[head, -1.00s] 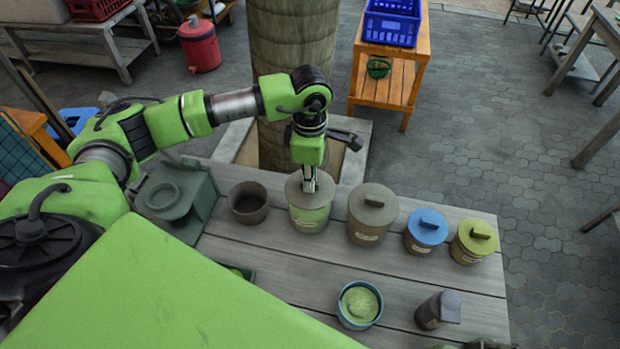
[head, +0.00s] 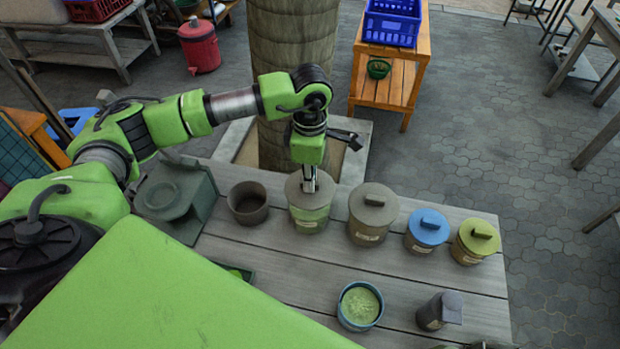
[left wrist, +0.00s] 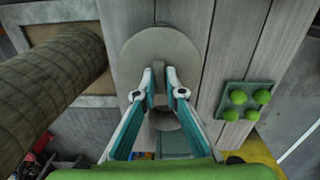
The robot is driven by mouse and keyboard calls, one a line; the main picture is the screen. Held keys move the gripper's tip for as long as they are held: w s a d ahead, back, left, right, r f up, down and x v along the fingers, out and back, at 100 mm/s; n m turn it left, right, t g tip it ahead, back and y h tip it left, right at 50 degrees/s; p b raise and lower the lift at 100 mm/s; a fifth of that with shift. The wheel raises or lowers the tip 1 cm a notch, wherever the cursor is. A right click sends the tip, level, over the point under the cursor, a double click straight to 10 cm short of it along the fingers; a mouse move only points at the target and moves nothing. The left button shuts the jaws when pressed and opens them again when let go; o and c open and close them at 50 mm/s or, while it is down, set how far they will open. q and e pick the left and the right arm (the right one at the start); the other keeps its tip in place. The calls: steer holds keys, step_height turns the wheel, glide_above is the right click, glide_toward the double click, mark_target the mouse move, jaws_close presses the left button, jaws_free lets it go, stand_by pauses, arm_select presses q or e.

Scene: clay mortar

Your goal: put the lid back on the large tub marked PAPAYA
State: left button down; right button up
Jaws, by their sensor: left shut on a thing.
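My left gripper (head: 310,188) is shut on the bar handle (left wrist: 160,92) of a round grey lid (left wrist: 145,50). The lid (head: 296,192) is at the mouth of a large greenish tub (head: 309,222) with a pale label too small to read. The lid looks level and roughly centred over the tub. From above I cannot tell whether it is fully seated. In the left wrist view the lid hides the tub. My right gripper is not in view.
An open brown pot (head: 248,204) stands left of the tub. A grey lidded tub (head: 370,228), a blue-lidded tub (head: 426,230) and a yellow-lidded tub (head: 475,243) stand to the right. A blue-rimmed bowl (head: 360,306) and a dark container (head: 436,312) are nearer.

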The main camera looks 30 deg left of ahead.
arm_select(q)
steer(key=c, duration=1.5)
jaws_free()
steer(key=shift+r, duration=0.1)
steer(key=shift+r+p, duration=1.7)
steer(key=shift+r, duration=1.75)
jaws_close()
steer(key=shift+f, duration=0.15)
